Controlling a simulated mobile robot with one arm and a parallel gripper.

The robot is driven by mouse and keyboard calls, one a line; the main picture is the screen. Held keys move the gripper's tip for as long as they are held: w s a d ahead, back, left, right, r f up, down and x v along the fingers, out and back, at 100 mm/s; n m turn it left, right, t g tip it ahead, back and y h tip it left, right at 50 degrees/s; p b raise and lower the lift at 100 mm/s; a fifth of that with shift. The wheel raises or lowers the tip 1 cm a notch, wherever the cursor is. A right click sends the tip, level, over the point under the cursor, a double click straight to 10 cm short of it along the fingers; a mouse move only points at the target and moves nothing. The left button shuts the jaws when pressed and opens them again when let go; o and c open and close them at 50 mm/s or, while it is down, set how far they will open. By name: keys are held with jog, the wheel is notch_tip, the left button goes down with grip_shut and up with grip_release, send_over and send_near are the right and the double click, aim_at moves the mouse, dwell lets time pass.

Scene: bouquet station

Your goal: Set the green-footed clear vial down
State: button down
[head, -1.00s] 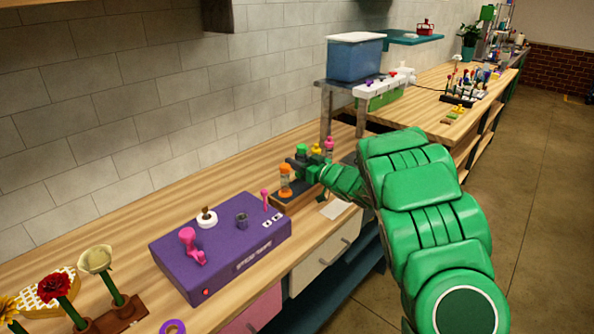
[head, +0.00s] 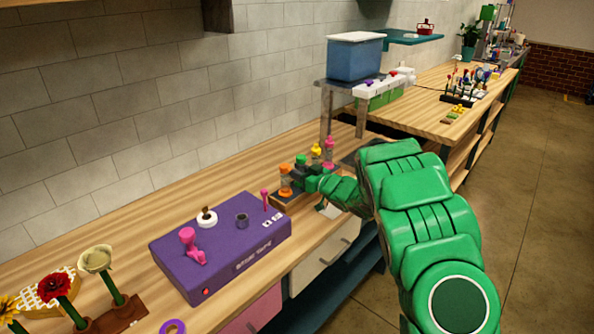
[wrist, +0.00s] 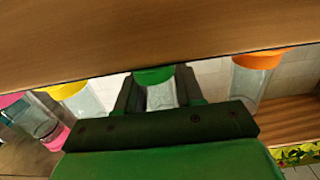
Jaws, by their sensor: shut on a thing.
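The green-footed clear vial (wrist: 160,95) is between the fingers of my gripper (wrist: 158,100) in the wrist view. Its green end lies close to the edge of a wooden surface (wrist: 150,35); I cannot tell whether they touch. In the head view my gripper (head: 298,182) is at the wooden rack (head: 281,202), with a green end (head: 301,159) showing above it. The gripper hides most of the vial there. An orange-ended vial (head: 286,180) stands just left of it.
A yellow-ended vial (head: 316,152) and a pink-ended vial (head: 329,153) stand just behind my gripper. A purple box (head: 225,255) with knobs is at the front left.

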jog(key=c, duration=0.7)
grip_release()
jog(key=shift+v, duration=3.9)
